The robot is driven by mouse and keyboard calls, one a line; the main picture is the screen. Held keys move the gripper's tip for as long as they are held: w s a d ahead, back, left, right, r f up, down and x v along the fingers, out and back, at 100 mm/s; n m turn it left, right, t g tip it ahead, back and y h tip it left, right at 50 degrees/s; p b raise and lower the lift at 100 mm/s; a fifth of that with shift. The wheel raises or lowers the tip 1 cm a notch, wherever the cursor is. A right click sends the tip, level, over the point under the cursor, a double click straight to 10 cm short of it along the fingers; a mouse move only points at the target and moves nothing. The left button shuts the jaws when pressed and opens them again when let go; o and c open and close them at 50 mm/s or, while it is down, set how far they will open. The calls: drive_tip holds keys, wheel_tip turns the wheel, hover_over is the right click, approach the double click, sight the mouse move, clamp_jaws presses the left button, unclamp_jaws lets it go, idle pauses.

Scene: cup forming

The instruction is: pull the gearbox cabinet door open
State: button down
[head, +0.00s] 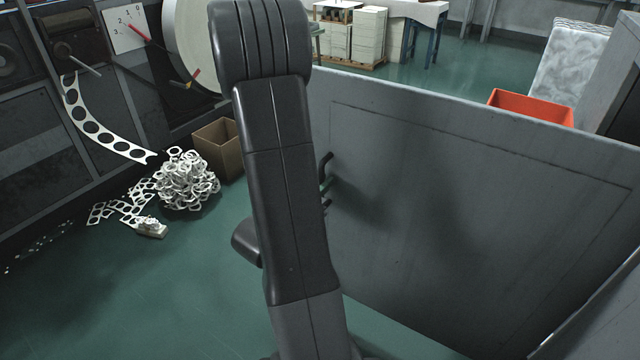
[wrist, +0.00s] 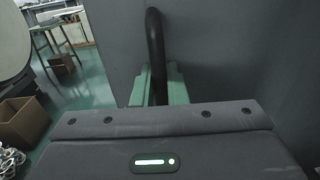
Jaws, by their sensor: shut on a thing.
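The gearbox cabinet door (head: 480,210) is a large grey panel across the right of the head view. Its top edge shows, with the room visible beyond it. It stands at an angle to the grey edge at lower right; how wide it is open I cannot tell. Its dark bar handle (head: 326,172) is near its left end, partly hidden by my arm. In the wrist view the black handle (wrist: 155,50) rises between the pale green fingers of my gripper (wrist: 154,88), which is shut on it.
A heap of white scrap rings (head: 186,180) and a cardboard box (head: 218,148) lie on the floor at left, near a punched strip (head: 100,135). An orange bin (head: 530,106) shows beyond the door. Green floor (head: 150,290) at lower left is mostly clear.

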drive_tip(key=c, duration=1.5)
unclamp_jaws()
drive_tip(key=shift+c, duration=0.2)
drive_tip(key=p+v, duration=0.2)
drive_tip(key=v, duration=1.1)
drive_tip(key=shift+s+a, duration=0.25)
drive_tip(key=shift+s, duration=0.1)
drive_tip(key=shift+w, duration=0.1)
drive_tip(key=b+x, duration=0.1)
drive_tip(key=x, duration=0.9)
drive_tip(key=shift+d, duration=0.1)
